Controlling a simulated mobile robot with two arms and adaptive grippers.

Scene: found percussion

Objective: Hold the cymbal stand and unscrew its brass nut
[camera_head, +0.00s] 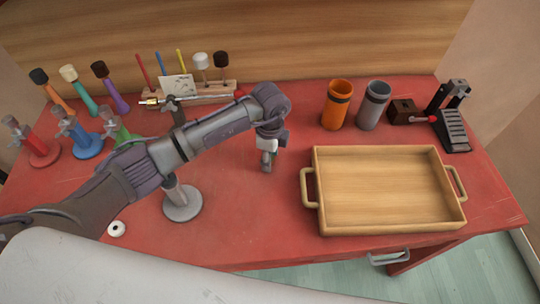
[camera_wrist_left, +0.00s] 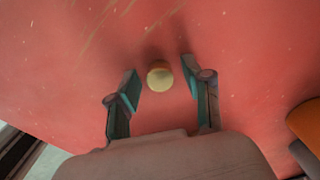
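My left gripper (camera_head: 267,164) points down over the middle of the table, right of that base. In the left wrist view its two fingers (camera_wrist_left: 160,88) are apart. A small round brass-yellow thing (camera_wrist_left: 159,75) shows between the fingertips, with a gap on each side. I cannot tell for sure whether it is the brass nut. My right gripper is not in view.
A wooden tray (camera_head: 315,190) with handles stands at the right. Behind it are an orange cup (camera_head: 337,105), a grey cup (camera_head: 373,106) and a black pedal (camera_head: 452,130). Coloured stands and mallets fill the back left. A white ring (camera_head: 117,229) lies at the front left.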

